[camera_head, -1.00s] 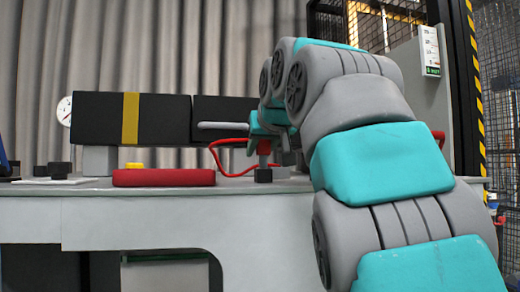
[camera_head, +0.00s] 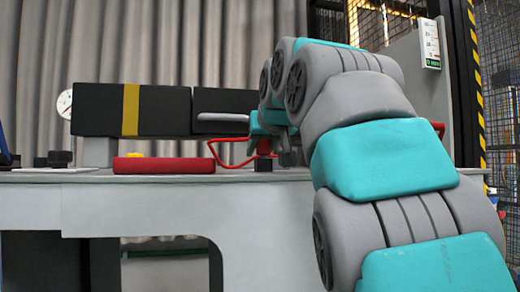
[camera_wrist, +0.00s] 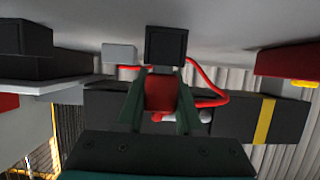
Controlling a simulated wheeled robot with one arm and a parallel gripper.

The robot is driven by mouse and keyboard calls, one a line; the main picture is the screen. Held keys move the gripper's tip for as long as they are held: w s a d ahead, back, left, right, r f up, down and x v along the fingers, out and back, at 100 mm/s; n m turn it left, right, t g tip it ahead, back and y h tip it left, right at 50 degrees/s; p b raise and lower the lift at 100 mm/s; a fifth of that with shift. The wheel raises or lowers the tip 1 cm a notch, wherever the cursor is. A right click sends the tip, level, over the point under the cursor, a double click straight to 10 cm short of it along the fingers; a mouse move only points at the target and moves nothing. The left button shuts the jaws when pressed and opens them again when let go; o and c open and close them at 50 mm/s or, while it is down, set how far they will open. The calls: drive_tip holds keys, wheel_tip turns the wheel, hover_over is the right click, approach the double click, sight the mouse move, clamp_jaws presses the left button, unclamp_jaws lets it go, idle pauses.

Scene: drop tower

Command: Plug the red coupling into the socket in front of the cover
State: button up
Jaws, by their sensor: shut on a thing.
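The red coupling (camera_wrist: 158,92) is between the two dark fingers of my gripper (camera_wrist: 160,97), which is shut on it. In the head view my gripper is mostly hidden behind my arm, and part of the coupling (camera_head: 265,147) shows. A square black block (camera_head: 264,164), seemingly the socket, stands on the bench just below the coupling. In the wrist view, which is upside down, the block (camera_wrist: 167,45) lies straight beyond the fingertips. The coupling is very close to it; I cannot tell whether they touch. A black cover (camera_head: 222,113) with a pale bar handle (camera_head: 222,118) is behind.
A red hose (camera_head: 222,157) loops left from the coupling. A black box with a yellow band (camera_head: 131,110) stands at the back left. A red pad (camera_head: 164,166) with a yellow button lies front left. A grey panel (camera_head: 418,95) rises right of my arm.

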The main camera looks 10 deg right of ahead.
sight(265, 143)
drive_tip(key=shift+f, duration=0.2)
drive_tip(key=o, duration=1.1)
drive_tip(key=shift+s, duration=0.1)
drive_tip(key=shift+v, duration=3.8)
drive_tip(key=shift+r, duration=0.1)
